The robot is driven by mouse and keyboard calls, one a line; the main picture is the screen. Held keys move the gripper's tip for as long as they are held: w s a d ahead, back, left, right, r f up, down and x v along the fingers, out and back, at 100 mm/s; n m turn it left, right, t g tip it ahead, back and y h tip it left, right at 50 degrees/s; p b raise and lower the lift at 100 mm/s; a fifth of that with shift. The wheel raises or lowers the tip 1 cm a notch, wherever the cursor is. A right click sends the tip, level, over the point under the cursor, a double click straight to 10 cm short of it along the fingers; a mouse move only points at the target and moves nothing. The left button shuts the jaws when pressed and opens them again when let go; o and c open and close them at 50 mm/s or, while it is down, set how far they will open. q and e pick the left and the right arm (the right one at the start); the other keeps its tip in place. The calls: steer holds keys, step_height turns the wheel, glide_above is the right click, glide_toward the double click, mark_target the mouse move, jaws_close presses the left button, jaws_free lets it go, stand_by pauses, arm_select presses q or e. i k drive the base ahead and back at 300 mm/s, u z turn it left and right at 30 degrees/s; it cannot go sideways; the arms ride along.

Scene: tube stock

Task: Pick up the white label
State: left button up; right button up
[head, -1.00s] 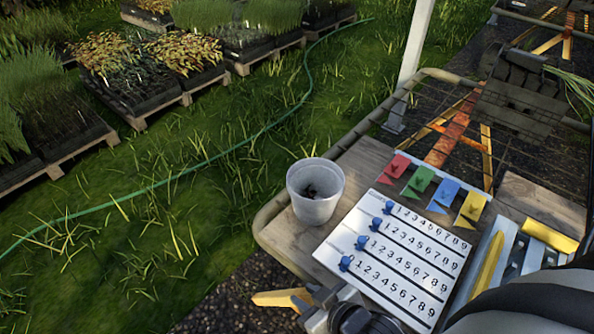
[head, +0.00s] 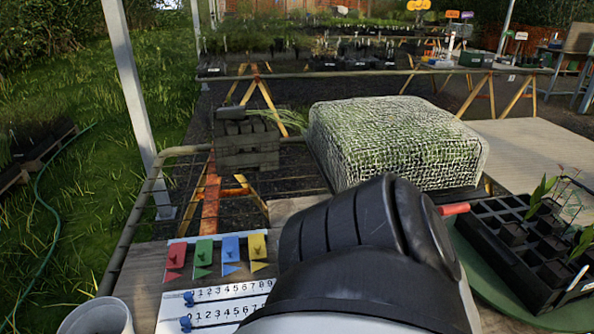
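A small white label (head: 577,278) stands tilted at the near right edge of the black cell tray (head: 510,262), in the right part of the head view. It looks like a narrow white strip. A large black and white link of my own arm fills the lower middle and hides the bench behind it. No fingertips of my left or right gripper show, so I cannot see what either is doing.
The number board (head: 215,305) with blue pegs and coloured flags lies left of my arm, with a white pot (head: 97,318) beside it. A netted block (head: 395,140) stands behind. A red-handled object (head: 453,209) lies near the tray.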

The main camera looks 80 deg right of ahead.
mark_target(583, 270)
steer(key=u, duration=0.05)
steer(key=k, duration=1.9)
steer(key=z, duration=1.45)
